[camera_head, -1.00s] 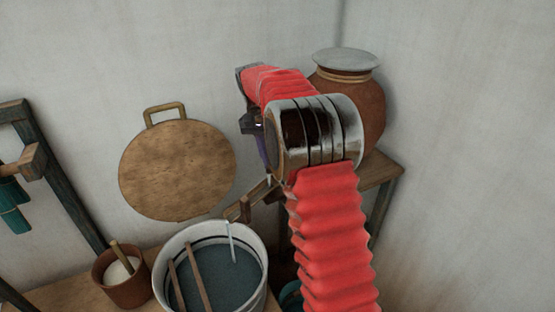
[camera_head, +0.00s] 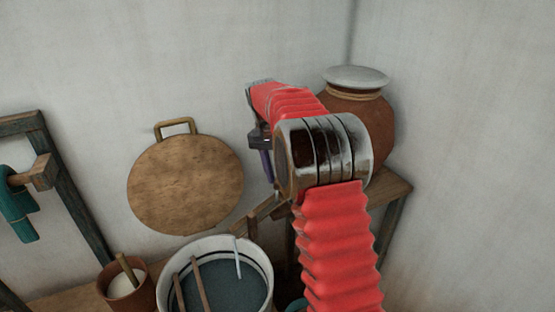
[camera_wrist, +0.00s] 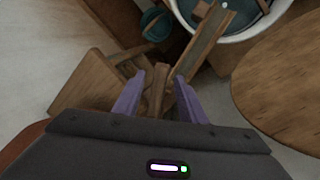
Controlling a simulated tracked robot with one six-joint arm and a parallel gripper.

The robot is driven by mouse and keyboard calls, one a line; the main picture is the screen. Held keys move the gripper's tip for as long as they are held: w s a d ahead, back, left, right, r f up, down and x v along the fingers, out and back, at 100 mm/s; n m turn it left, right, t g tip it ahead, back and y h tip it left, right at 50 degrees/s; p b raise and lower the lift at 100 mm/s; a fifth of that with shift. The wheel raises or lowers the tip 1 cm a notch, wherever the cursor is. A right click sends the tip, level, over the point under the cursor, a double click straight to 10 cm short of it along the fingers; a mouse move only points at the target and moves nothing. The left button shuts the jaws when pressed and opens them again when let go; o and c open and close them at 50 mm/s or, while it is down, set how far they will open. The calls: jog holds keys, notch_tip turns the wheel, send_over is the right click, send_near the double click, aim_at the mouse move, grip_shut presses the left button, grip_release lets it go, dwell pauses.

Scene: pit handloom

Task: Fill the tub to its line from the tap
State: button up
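The white tub (camera_head: 268,265) holds blue-grey water (camera_head: 226,294) and has a dark line around its inner wall, a little above the water. A thin pale stream (camera_head: 238,262) falls into it from a wooden spout (camera_head: 264,210). The tub (camera_wrist: 246,36) and spout (camera_wrist: 203,48) also show in the wrist view. My gripper (camera_wrist: 159,78) has its two purple fingers apart, one on each side of a narrow wooden handle (camera_wrist: 161,84), with gaps showing at both sides. In the head view my gripper (camera_head: 267,166) is partly hidden behind my arm.
A clay pot (camera_head: 385,130) with a pale lid stands on a wooden stand (camera_head: 398,187). A round wooden board (camera_head: 186,185) leans at the wall. A brown cup (camera_head: 128,297) is left of the tub. Two sticks (camera_head: 201,285) cross the tub. A teal item (camera_head: 20,207) hangs on the frame.

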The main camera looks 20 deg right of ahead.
notch_tip(320, 180, up, 13)
jog(key=w+a, duration=0.1)
jog(key=w, duration=0.1)
jog(key=shift+a, duration=0.4)
dwell(0.7)
dwell(3.7)
jog(key=s+d+t+y, duration=0.2)
jog(key=s+d+t, duration=0.1)
jog(key=s+d, duration=0.1)
jog(key=shift+d+y, duration=0.4)
jog(key=shift+d, duration=0.15)
dwell(0.4)
jog(key=f, duration=0.4)
jog(key=w+a+f, duration=0.1)
jog(key=f, duration=0.4)
jog(key=w+f, duration=0.1)
jog(key=f, duration=0.3)
jog(key=shift+a+f, duration=0.2)
jog(key=shift+a, duration=0.2)
